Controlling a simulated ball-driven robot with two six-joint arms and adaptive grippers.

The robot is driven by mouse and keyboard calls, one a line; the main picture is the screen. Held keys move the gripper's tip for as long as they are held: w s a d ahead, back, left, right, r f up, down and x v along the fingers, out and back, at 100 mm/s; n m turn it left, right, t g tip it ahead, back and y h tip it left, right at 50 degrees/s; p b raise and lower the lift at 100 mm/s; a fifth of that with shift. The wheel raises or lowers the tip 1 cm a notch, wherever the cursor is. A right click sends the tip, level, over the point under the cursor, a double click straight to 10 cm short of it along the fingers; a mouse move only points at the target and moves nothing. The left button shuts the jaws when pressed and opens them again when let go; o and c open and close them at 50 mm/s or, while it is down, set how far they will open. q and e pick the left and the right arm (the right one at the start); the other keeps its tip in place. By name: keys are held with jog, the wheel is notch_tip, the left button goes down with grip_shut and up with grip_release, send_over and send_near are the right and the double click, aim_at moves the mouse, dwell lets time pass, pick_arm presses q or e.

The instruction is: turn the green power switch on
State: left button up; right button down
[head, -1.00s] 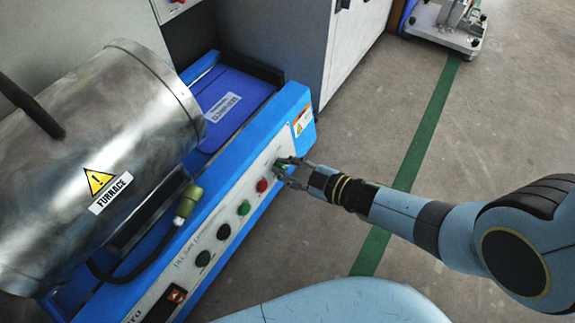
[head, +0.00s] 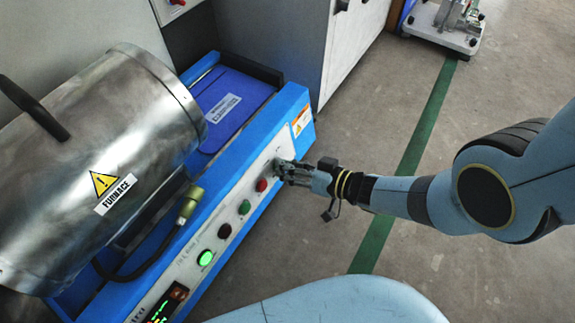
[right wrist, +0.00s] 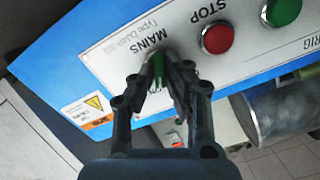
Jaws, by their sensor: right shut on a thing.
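The green power switch (right wrist: 157,62) sits on the white panel under the word MAINS. My right gripper (right wrist: 160,84) is shut on it, with one finger on each side and the fingers hiding part of the knob. In the head view my right gripper (head: 279,168) meets the panel at its upper right end, and the switch is hidden there. A round green lamp (head: 205,258) on the panel glows, and the small display (head: 168,304) is lit. My left gripper is not in view.
A red STOP button (right wrist: 217,37) is close beside the switch, then a green button (right wrist: 282,11). A dark button (head: 224,231) is farther along the panel. The metal furnace (head: 90,170) lies on the blue rig (head: 290,98).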

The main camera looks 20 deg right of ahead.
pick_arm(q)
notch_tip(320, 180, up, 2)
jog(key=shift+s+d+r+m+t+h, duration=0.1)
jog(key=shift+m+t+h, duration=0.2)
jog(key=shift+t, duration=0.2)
pick_arm(e)
jog(key=m, duration=0.3)
jog(key=shift+w+r+m+y, duration=0.1)
jog(key=shift+w+m+y, duration=0.2)
jog(key=shift+m, duration=0.1)
jog(key=c, duration=1.4)
grip_release()
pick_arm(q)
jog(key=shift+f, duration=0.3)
pick_arm(e)
jog(key=shift+s, duration=0.1)
